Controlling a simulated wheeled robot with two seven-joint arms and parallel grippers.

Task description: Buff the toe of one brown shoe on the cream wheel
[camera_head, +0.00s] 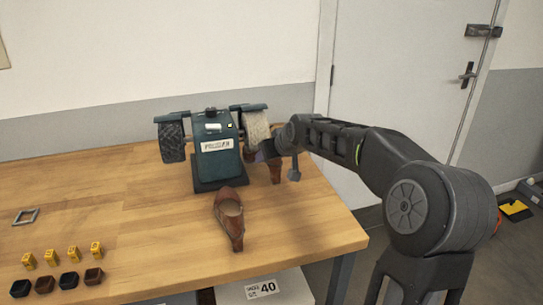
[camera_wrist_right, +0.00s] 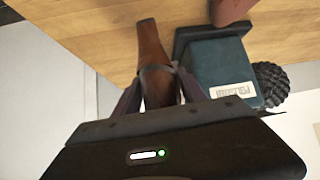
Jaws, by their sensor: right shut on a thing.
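The bench buffer (camera_head: 217,160) stands on the table, with a dark bristly wheel (camera_head: 172,143) on its left and the cream wheel (camera_head: 256,125) on its right. One brown shoe (camera_head: 229,208) lies on the table in front of it. My right gripper (camera_wrist_right: 158,82) is shut on the other brown shoe (camera_wrist_right: 151,45), just below the cream wheel. That shoe shows partly in the head view (camera_head: 275,173), its toe hidden by the wheel and gripper. I cannot tell whether it touches the wheel. The wrist view also shows the buffer (camera_wrist_right: 222,70). My left gripper is out of view.
Several yellow blocks (camera_head: 51,256) and dark square pots (camera_head: 69,280) sit at the table's front left. A grey square frame (camera_head: 25,216) lies behind them. The table's middle left is clear.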

